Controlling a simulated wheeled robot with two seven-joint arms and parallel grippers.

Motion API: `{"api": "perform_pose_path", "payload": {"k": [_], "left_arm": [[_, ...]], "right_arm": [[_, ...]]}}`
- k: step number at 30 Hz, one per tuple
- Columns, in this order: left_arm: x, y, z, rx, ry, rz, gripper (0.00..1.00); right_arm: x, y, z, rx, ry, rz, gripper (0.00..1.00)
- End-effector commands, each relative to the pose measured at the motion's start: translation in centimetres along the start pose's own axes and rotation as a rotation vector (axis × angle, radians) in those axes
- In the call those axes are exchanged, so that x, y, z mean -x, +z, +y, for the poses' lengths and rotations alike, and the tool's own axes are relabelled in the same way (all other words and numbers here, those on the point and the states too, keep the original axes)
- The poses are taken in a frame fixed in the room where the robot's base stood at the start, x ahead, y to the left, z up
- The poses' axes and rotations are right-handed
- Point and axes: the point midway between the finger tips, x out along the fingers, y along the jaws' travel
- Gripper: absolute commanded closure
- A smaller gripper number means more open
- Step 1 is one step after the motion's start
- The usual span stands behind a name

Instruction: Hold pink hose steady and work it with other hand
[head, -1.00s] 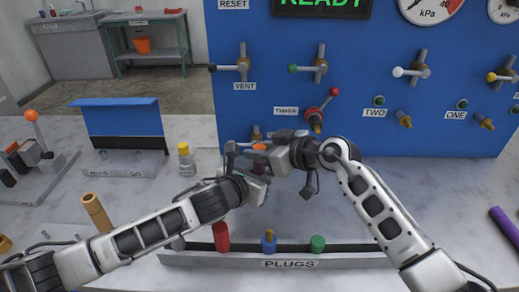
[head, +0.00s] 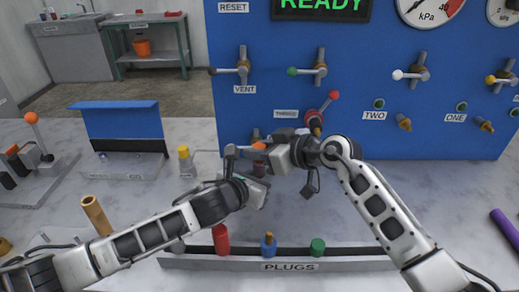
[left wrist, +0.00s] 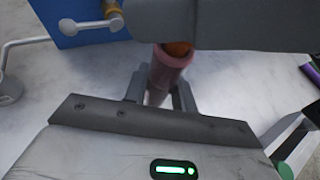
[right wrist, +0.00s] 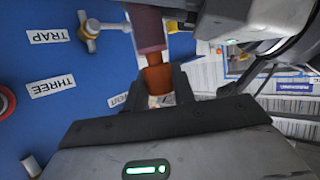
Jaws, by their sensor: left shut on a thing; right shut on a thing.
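The pink hose (left wrist: 165,75) shows in the left wrist view between the fingers of my left gripper (left wrist: 158,97), which is shut on it. An orange piece (left wrist: 178,48) sits at the hose's upper end. In the right wrist view the orange piece (right wrist: 158,77) is between the fingers of my right gripper (right wrist: 160,92), which is shut on it; the pink hose (right wrist: 147,30) adjoins it. In the head view the orange piece (head: 259,146) shows small above my left gripper (head: 258,182), with my right gripper (head: 252,152) around it. The hose is mostly hidden there.
A blue panel (head: 440,120) with valves, gauges and labelled ports stands behind the grippers. A PLUGS rack (head: 215,262) with red, blue and green plugs lies in front. A tan tube (head: 96,214) stands at left and a purple tube (head: 505,228) lies at right.

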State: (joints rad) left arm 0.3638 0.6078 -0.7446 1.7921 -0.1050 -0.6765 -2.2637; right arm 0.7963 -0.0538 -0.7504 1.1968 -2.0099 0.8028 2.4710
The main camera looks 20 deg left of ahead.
Motion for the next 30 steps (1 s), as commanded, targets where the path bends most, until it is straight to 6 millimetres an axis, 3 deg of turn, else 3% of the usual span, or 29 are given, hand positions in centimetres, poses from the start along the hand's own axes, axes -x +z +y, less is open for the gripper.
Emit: {"api": "perform_pose_path", "payload": {"k": [30], "left_arm": [[0.0, -0.1, 0.0, 0.0, 0.0, 0.002, 0.97]], "right_arm": [[1.4, -3.4, 0.0, 0.001, 0.0, 0.001, 0.97]]}}
